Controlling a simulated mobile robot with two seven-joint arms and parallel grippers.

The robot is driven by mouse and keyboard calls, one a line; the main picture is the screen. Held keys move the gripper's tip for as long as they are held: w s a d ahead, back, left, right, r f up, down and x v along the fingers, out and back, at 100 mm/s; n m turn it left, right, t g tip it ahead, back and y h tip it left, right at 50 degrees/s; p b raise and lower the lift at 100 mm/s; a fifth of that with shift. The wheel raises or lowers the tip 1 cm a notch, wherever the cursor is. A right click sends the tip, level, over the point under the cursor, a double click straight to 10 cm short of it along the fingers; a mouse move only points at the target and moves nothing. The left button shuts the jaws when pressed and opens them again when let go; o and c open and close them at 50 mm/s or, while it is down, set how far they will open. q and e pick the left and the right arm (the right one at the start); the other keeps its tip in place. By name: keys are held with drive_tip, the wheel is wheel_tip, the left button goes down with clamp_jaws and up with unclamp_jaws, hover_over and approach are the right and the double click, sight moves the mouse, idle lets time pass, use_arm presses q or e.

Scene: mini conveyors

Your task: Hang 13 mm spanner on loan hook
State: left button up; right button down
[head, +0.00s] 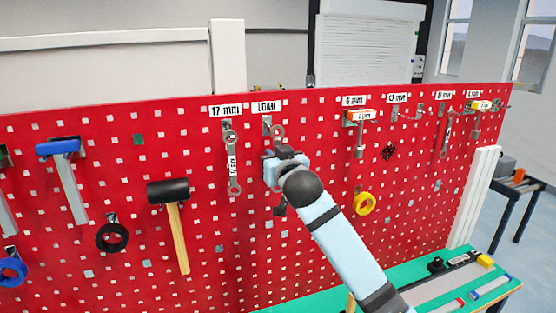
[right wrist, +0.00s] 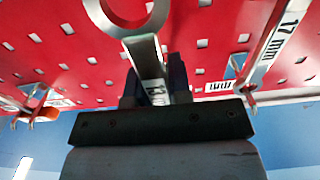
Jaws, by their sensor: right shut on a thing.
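My right gripper (head: 286,168) is shut on the 13 mm spanner, in front of the red pegboard. The spanner's silver ring (head: 278,131) shows above the jaws in the head view, just right of the loan hook (head: 266,121) under the LOAN label (head: 267,106). I cannot tell whether the ring touches the hook. In the right wrist view, the jaws (right wrist: 157,90) grip the spanner's shank at its white label, which reads 13. Its large end (right wrist: 125,14) is cut off by the picture's top edge there. My left gripper is not in view.
The 17 mm spanner (head: 233,163) hangs just left of the loan hook and also shows in the right wrist view (right wrist: 276,40). A black-headed mallet (head: 170,191) hangs farther left. A yellow tape roll (head: 364,203) and several spanners hang to the right. A green bench (head: 425,274) stands below.

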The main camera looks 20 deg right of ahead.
drive_tip(key=w, duration=0.3)
drive_tip(key=shift+w+a+f, duration=0.15)
drive_tip(key=shift+w+f, duration=0.15)
drive_tip(key=shift+f, duration=0.05)
idle(0.6)
drive_tip(key=c, duration=1)
unclamp_jaws()
drive_tip(key=shift+o, duration=0.2)
drive_tip(key=shift+s+f, duration=0.1)
